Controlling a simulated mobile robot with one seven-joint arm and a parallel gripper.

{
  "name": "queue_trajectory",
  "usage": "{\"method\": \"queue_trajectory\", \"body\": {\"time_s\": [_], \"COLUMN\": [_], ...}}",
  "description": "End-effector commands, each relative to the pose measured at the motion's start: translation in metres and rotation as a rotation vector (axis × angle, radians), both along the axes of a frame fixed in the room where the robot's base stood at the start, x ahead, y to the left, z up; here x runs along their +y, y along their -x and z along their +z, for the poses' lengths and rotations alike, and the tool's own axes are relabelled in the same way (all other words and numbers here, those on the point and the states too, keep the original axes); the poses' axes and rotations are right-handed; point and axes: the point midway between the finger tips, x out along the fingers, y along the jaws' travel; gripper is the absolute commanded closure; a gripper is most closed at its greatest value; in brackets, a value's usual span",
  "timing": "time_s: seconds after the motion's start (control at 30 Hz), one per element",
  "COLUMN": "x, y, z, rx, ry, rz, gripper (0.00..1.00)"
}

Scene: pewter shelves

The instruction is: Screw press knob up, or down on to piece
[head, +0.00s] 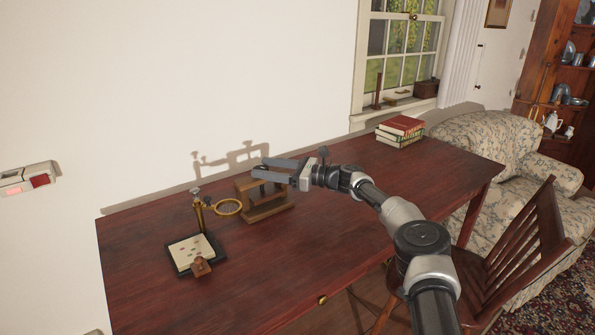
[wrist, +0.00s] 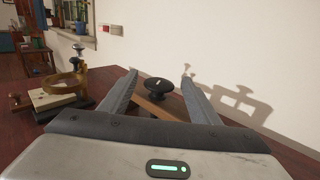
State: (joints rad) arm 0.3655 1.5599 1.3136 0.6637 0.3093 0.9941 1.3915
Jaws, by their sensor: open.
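The small wooden press (head: 268,213) stands on the dark red desk, a frame with an upper beam and a base. Its upper beam (wrist: 157,106) shows between my fingers in the wrist view. The round black knob (wrist: 159,85) sits above the beam, between the two fingers with space on both sides. I cannot make the knob out in the head view, where my fingers cover the press top. My gripper (head: 262,167) is open and empty at the top of the press; its fingers also show in the wrist view (wrist: 160,75). Any piece inside the press is hidden.
A brass magnifier stand (head: 229,207) with a card on its dark base (head: 185,268) stands left of the press. A stack of books (head: 400,130) lies at the desk's far right. The wall is close behind the press. A wooden chair (head: 510,262) stands at right.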

Motion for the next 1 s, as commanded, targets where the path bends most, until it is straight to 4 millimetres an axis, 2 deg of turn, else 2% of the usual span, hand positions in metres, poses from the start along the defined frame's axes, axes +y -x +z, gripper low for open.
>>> {"method": "queue_trajectory", "body": {"time_s": [0.03, 0.2, 0.5, 0.7, 1.0], "x": [-0.014, -0.054, -0.117, -0.138, -0.143], "y": [0.003, 0.016, 0.036, 0.043, 0.045], "z": [0.003, 0.003, 0.002, 0.000, 0.000], "rx": [0.002, 0.002, 0.002, 0.001, 0.000], "ry": [0.002, 0.002, 0.002, 0.002, 0.001], "rz": [-0.003, -0.003, -0.003, -0.002, 0.000], "gripper": [0.44, 0.44, 0.44, 0.44, 0.44]}}
